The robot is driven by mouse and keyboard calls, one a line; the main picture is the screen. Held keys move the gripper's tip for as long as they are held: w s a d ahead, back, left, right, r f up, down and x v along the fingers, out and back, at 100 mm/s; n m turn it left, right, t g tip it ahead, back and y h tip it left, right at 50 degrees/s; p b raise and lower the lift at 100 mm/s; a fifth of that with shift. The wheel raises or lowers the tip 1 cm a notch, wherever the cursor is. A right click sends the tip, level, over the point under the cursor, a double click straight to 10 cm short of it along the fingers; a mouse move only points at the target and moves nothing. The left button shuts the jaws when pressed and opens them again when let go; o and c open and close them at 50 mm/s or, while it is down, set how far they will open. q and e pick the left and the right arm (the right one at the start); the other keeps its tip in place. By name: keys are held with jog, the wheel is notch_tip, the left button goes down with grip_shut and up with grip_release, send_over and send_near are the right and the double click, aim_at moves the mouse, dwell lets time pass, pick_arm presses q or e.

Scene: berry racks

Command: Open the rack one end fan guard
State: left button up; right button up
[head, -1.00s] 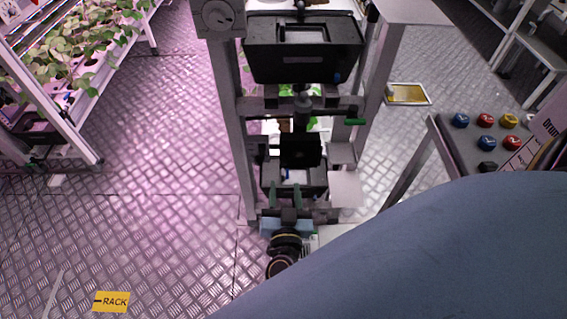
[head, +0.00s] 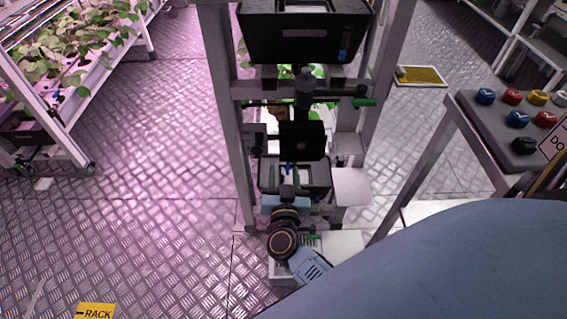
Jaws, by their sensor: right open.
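The end of a grey metal rack frame (head: 220,120) stands in the middle of the head view. A small black square panel (head: 303,138) is mounted low on it, upright and facing me. It may be the fan guard; I see no label on it and no clear gap around it. My right gripper (head: 287,181) is low in front of the rack, just below the panel, open with nothing seen between its fingers. The fingers are small and dark against the black parts behind, so I cannot tell whether they touch anything. My left gripper is out of view.
A black bin (head: 300,40) sits above on the rack, over a bar with a green handle (head: 365,102). A button console (head: 490,130) stands at the right. A plant rack (head: 55,60) is at the left. The floor between the left rack and the frame is clear.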

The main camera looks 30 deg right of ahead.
aim_at(284, 156)
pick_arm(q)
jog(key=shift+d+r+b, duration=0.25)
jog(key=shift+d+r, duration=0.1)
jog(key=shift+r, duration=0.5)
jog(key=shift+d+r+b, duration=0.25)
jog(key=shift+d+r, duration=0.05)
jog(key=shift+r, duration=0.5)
pick_arm(e)
jog(key=shift+x, duration=2.45)
grip_shut()
